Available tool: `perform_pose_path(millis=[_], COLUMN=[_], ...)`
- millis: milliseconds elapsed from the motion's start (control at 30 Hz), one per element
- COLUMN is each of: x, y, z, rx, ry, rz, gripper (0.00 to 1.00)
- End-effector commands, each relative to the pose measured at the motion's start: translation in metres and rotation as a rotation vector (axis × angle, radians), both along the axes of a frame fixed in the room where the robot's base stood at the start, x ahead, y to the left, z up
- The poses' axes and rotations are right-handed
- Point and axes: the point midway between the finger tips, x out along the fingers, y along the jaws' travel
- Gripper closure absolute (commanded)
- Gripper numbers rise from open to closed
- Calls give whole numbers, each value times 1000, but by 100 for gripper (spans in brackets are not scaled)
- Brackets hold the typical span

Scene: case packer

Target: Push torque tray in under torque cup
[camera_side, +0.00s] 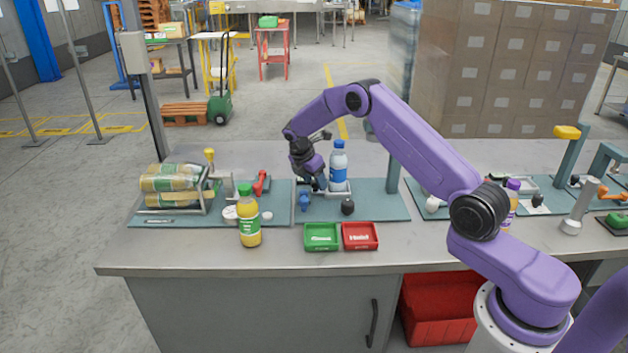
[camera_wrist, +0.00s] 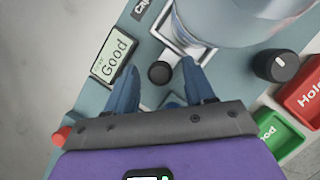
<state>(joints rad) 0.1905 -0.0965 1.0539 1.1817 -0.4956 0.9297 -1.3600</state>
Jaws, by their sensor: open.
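The torque tray (camera_wrist: 172,55) is a small pale metal-edged tray with a black round knob (camera_wrist: 160,72) at its near end. A clear bottle with a blue label and blue cap (camera_side: 338,166) stands upright on it. My gripper (camera_wrist: 159,68) is low at the tray's left side in the side view (camera_side: 309,190), its blue fingers apart on either side of the knob. I cannot tell whether they touch it. Nothing shows gripped. I cannot make out the torque cup; my arm crosses the area beside the blue-green post (camera_side: 393,160).
A display reading Good (camera_wrist: 113,55) and a black dial (camera_wrist: 275,65) flank the tray. A green tray (camera_side: 322,237) and a red tray (camera_side: 360,237) sit in front.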

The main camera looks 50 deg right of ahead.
Motion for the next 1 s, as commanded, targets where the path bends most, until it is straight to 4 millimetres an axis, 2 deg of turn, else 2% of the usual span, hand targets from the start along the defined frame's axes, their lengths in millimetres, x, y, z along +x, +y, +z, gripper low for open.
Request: perform_pose_path(millis=[267, 333, 433, 467, 733, 1000], x=[0, 0, 0, 0, -4, -23], y=[-1, -1, -1, 0, -5, -24], z=[-2, -1, -1, -1, -1, -1], rx=[0, 0, 0, 0, -1, -1], ry=[0, 0, 0, 0, 0, 2], rz=[-1, 0, 0, 0, -1, -4], gripper=[46, 62, 95, 100, 100, 100])
